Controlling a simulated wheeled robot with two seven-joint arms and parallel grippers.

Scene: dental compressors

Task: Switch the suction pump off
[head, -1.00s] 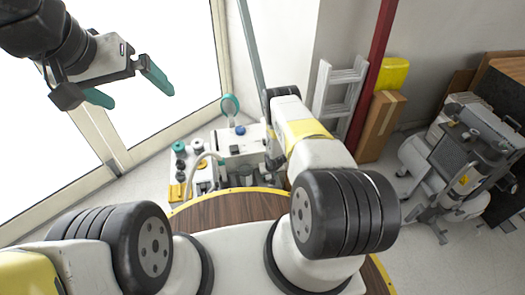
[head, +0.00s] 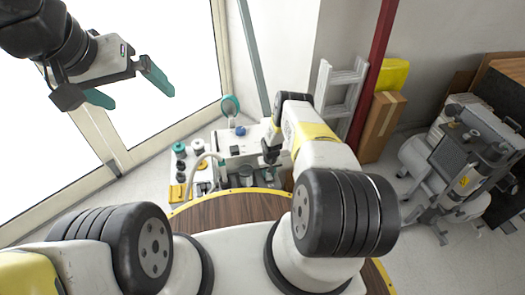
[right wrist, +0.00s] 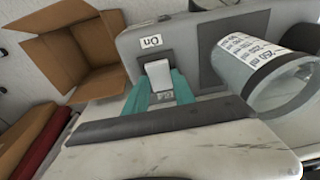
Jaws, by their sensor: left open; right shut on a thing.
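The suction pump is a pale unit (head: 238,145) on the far side of the round wooden top in the head view. In the right wrist view its grey panel (right wrist: 130,45) carries a white switch lever (right wrist: 158,72), with an upside-down "On" label (right wrist: 151,41) above it and a small label below, between the fingers. My right gripper (right wrist: 162,84) has its teal fingers on either side of the lever, shut on it. In the head view my right arm partly hides this gripper (head: 270,152). My left gripper (head: 130,92) is open and empty, high at the left.
A clear jar with a printed label (right wrist: 275,75) is close beside the switch. An open cardboard box (right wrist: 80,50) lies at the left of the wrist view. A ladder (head: 342,98), red post (head: 372,70) and grey compressor (head: 465,160) stand to the right.

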